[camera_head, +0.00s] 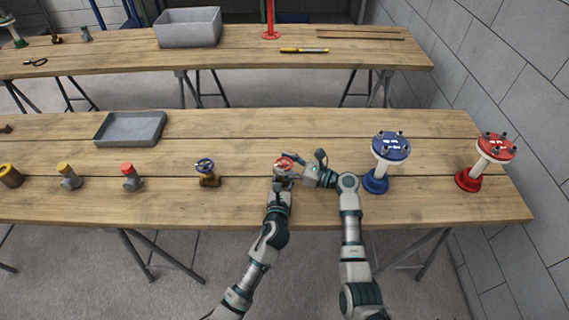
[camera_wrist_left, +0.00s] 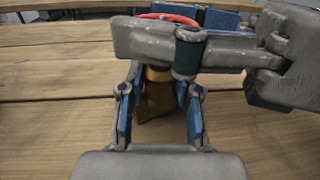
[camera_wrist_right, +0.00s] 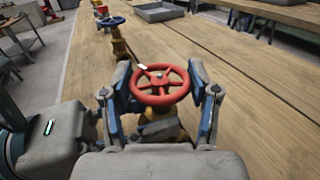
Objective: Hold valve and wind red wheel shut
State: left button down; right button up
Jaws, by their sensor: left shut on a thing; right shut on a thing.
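The valve has a red wheel (camera_wrist_right: 160,87) on a brass body (camera_wrist_right: 158,128) and stands upright on the near table. In the head view the red wheel (camera_head: 284,164) sits between my two grippers. My left gripper (camera_wrist_left: 158,110) is shut on the brass body (camera_wrist_left: 157,95), low down from the near side. My right gripper (camera_wrist_right: 160,85) is shut on the red wheel from the right, with a finger at each side of the rim. In the left wrist view my right gripper crosses in front and hides most of the wheel. In the head view the grippers hide much of the valve body.
A brass valve with a blue wheel (camera_head: 206,168) stands to the left. Past it are a red-capped fitting (camera_head: 131,177) and a yellow-capped one (camera_head: 68,177). A blue flanged pipe (camera_head: 389,150) stands just right of my right arm. A grey tray (camera_head: 130,128) lies behind left.

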pick_arm(q)
jog(key=shift+f, duration=0.15)
pick_arm(e)
jog(key=shift+d+t, duration=0.1)
jog(key=shift+t, duration=0.3)
jog(key=o, duration=1.2)
pick_arm(q)
jog(key=c, duration=0.7)
grip_release()
pick_arm(e)
jog(key=v, duration=1.2)
jog(key=shift+w+r, duration=0.15)
pick_arm(q)
jog(key=s, duration=0.4)
jog(key=s+a, duration=0.1)
jog(key=s, duration=0.7)
jog(key=shift+a, duration=0.15)
